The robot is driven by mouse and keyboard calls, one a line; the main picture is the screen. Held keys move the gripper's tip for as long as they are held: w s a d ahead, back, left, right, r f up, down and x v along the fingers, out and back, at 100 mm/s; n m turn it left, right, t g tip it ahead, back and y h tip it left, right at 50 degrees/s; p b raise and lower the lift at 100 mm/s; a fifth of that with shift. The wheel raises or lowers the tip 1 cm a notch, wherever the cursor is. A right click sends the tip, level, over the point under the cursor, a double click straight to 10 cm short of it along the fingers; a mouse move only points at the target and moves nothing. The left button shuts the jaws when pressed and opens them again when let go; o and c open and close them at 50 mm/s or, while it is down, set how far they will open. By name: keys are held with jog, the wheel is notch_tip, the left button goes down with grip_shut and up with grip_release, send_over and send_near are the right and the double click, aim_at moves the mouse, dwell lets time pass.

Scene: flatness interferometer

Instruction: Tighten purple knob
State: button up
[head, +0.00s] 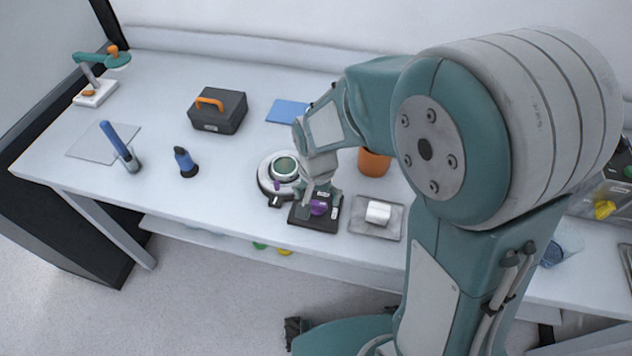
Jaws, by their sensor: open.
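The purple knob (318,207) sits on a small dark square base (302,218) near the front edge of the table. My gripper (320,198) is over this base, with its fingers pointing down close around or beside the knob. The fingers hide part of the knob, and I cannot tell whether they touch it. My gripper is open. Just behind and to the left stands a round instrument (264,183) with a greenish glass disc (285,167) on top. A smaller purple part (277,186) shows on its side.
A grey tray (364,226) with a white cylinder (378,212) lies right of the base. An orange pot (374,163) stands behind it. A blue bottle (186,162), a dark toolbox (218,111) and a blue cloth or pad (287,111) stand farther left and back.

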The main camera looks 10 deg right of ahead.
aim_at(316, 202)
notch_tip(316, 202, up, 10)
jog(key=shift+r, duration=0.15)
dwell(0.6)
